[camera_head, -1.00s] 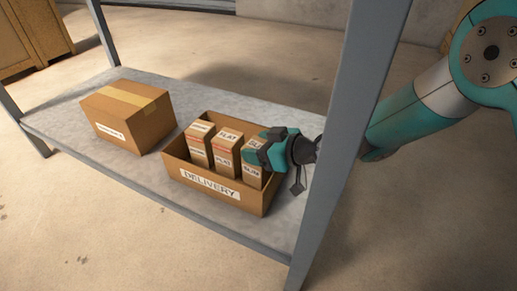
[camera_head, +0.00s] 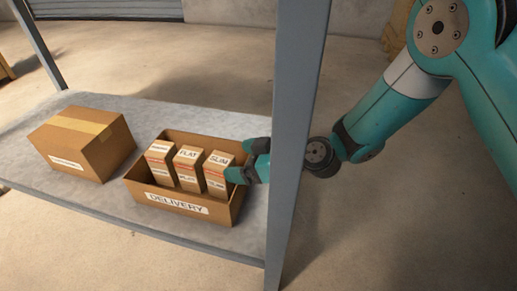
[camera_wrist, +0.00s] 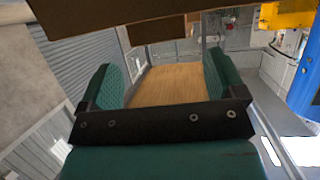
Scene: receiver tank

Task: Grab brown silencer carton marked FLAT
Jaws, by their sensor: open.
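The brown carton marked FLAT (camera_head: 187,170) stands upright in the middle of a row of three in the open DELIVERY box (camera_head: 227,211). The carton marked SLIM (camera_head: 216,174) is right of it. My gripper (camera_head: 240,162) is open at the box's right side, its fingers by the SLIM carton and apart from the FLAT one. Whether it touches the SLIM carton cannot be told. In the wrist view my gripper (camera_wrist: 165,85) shows two teal fingers spread, with a brown wood-grained surface between them that I cannot identify.
Another carton (camera_head: 160,165), its label hard to read, stands left of the FLAT one. A closed taped box (camera_head: 84,145) sits farther left on the grey shelf (camera_head: 190,115). A grey shelf post (camera_head: 292,130) stands in front of my wrist.

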